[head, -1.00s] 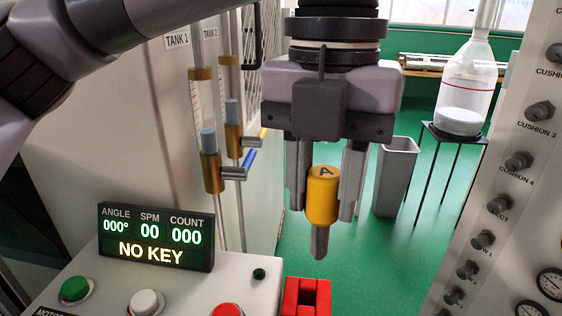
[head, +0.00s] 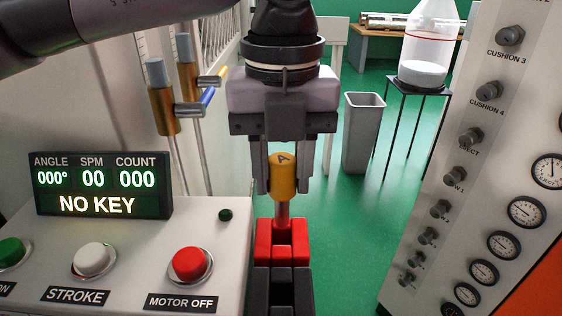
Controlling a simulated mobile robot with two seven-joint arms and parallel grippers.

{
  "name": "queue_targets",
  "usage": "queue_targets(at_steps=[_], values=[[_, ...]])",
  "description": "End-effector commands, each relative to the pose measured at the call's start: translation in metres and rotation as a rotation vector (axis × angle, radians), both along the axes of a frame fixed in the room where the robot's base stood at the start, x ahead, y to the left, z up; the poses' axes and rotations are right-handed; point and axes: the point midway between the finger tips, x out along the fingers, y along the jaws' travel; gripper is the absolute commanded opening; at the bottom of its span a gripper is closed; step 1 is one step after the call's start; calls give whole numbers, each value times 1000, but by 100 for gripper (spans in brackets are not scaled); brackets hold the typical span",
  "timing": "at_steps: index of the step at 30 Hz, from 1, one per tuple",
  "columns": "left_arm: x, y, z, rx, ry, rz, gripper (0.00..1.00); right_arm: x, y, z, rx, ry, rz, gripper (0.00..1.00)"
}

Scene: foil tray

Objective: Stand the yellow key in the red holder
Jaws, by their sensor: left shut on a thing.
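The red holder (head: 275,250) is a slotted block just below, at the right edge of the console. The shank's lower end meets the back of the red holder in the picture and is hidden there. I cannot tell whether it is inside the slot or behind it. My right gripper is not in view.
A display reading NO KEY (head: 100,185) stands on the white console with green, white and red (head: 191,264) buttons. A black slotted block (head: 270,290) sits in front of the red holder. A gauge panel (head: 465,200) rises at right. Green floor and a grey bin (head: 362,135) lie beyond.

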Motion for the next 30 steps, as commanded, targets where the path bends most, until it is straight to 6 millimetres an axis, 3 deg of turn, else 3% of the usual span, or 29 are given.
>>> queue_targets(at_steps=[21, 30], values=[[0, 0, -46, -1, 0, 1, 3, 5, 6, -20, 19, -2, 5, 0], [0, 0, -56, 0, 1, 0, 3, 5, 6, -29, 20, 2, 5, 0]])
